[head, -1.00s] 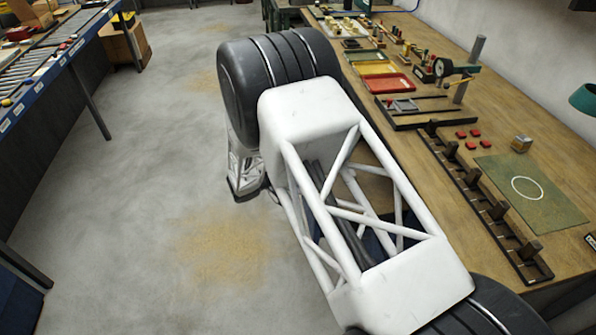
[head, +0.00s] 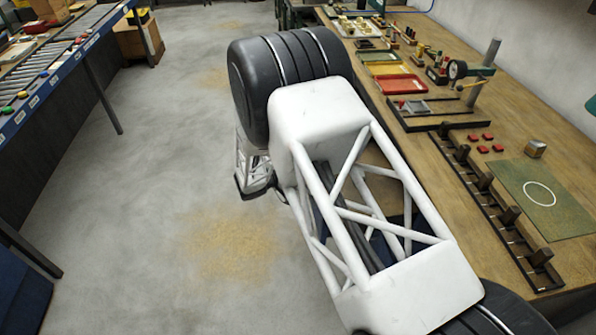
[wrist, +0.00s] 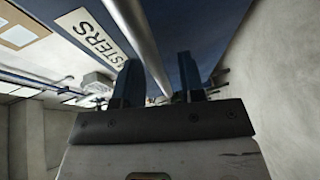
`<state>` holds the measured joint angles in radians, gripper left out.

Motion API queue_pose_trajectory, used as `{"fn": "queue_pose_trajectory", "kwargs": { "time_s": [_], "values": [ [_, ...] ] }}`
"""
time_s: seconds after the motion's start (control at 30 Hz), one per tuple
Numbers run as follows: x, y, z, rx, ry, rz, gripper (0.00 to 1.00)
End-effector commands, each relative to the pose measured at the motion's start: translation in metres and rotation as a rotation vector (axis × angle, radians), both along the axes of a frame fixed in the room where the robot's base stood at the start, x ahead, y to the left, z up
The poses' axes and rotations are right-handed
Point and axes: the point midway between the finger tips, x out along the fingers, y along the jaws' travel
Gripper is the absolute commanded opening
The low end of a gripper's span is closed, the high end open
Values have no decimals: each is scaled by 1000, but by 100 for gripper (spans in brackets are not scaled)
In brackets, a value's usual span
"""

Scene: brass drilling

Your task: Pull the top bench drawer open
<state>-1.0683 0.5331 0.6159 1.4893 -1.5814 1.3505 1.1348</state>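In the wrist view a dark blue front (wrist: 172,28) fills the upper middle, with a pale label (wrist: 88,33) whose visible letters read "STERS". A grey bar handle (wrist: 136,35) runs down from the top edge along it. My gripper (wrist: 158,66) has its two blue fingers apart, with the lower end of the bar showing in the gap between them. Gaps show beside the bar, and whether a finger touches it is unclear. I cannot tell whether this is the top drawer. In the head view the bench (head: 470,150) stands at the right; my arm hides my gripper and the drawer fronts.
The benchtop holds a dark slotted rack (head: 490,200), a green mat (head: 535,195), red blocks (head: 485,143), coloured trays (head: 398,84) and a gauge stand (head: 470,75). A roller conveyor (head: 50,65) stands at the left. Open floor (head: 150,165) lies between.

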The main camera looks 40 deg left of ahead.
Motion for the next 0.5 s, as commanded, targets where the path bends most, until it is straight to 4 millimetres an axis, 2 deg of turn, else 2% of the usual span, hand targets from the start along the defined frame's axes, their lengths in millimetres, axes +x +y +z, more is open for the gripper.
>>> {"fn": "queue_pose_trajectory", "kwargs": {
  "time_s": [0.5],
  "values": [
    [-54,22,11,0,0,1,36]
  ]
}}
